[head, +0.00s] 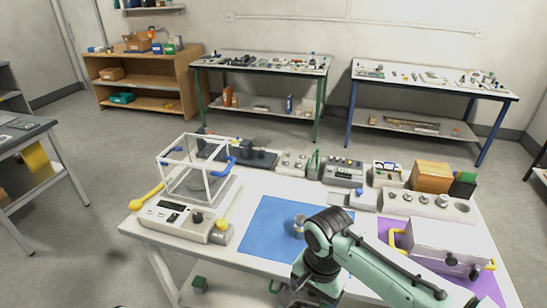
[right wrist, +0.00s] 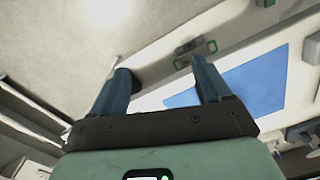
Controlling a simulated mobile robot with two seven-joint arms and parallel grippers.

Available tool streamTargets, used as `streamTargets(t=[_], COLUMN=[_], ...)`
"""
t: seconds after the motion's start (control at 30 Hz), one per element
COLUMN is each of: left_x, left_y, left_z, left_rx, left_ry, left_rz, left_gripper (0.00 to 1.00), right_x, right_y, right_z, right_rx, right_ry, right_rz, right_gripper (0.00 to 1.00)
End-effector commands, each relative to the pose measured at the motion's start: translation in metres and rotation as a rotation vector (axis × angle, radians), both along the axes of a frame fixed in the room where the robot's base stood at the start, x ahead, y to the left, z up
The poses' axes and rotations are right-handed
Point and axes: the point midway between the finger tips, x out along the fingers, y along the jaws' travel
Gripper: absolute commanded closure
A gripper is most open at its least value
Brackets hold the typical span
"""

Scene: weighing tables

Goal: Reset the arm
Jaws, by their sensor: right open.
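My right arm comes in from the lower right of the head view and bends down over the front edge of the white weighing table (head: 258,187). In the right wrist view my right gripper (right wrist: 160,82) is open, with two blue-grey fingers spread and nothing between them. The blue mat (right wrist: 255,82) shows beyond the fingers, apart from them. In the head view the arm stands just in front of a small metal weight (head: 299,226) on the blue mat (head: 262,232) and hides part of the mat. My left gripper is not in view.
A balance (head: 180,222) with a clear draft shield (head: 200,170) stands left of the mat. A grey box (head: 450,240) with yellow handles sits on a purple mat (head: 487,286) at right. A weight block (head: 428,207) and devices line the back.

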Motion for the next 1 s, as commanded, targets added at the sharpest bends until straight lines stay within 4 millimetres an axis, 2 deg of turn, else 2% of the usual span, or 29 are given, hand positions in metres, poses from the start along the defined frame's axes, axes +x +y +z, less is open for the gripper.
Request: streamTargets(t=[0.03,0.17,0.2,0.27,0.3,0.4,0.5,0.6,0.73,0.83,1.0], left_x=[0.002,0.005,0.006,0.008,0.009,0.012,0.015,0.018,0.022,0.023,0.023], left_y=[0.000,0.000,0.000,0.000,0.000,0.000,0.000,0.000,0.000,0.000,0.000], left_z=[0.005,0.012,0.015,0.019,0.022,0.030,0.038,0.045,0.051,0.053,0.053], left_rx=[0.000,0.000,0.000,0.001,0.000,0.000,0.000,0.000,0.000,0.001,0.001], left_ry=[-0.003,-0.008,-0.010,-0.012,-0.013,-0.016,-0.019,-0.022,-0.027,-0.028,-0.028], left_rz=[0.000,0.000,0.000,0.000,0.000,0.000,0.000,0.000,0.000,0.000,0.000], left_gripper=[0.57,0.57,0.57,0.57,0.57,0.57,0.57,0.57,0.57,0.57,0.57], right_x=[0.005,0.010,0.007,0.000,-0.009,-0.040,-0.082,-0.126,-0.170,-0.189,-0.198], right_y=[0.002,0.005,0.005,0.003,0.000,-0.009,-0.019,-0.028,-0.035,-0.038,-0.040], right_z=[-0.039,-0.117,-0.144,-0.185,-0.213,-0.280,-0.332,-0.365,-0.385,-0.391,-0.394], right_rx=[0.004,0.072,0.097,0.140,0.171,0.250,0.307,0.333,0.335,0.324,0.316], right_ry=[0.047,0.085,0.098,0.114,0.122,0.126,0.111,0.088,0.063,0.049,0.039], right_rz=[0.039,0.140,0.169,0.205,0.227,0.261,0.274,0.275,0.277,0.280,0.286], right_gripper=[0.23,0.23,0.23,0.23,0.23,0.23,0.23,0.23,0.23,0.23,0.23])
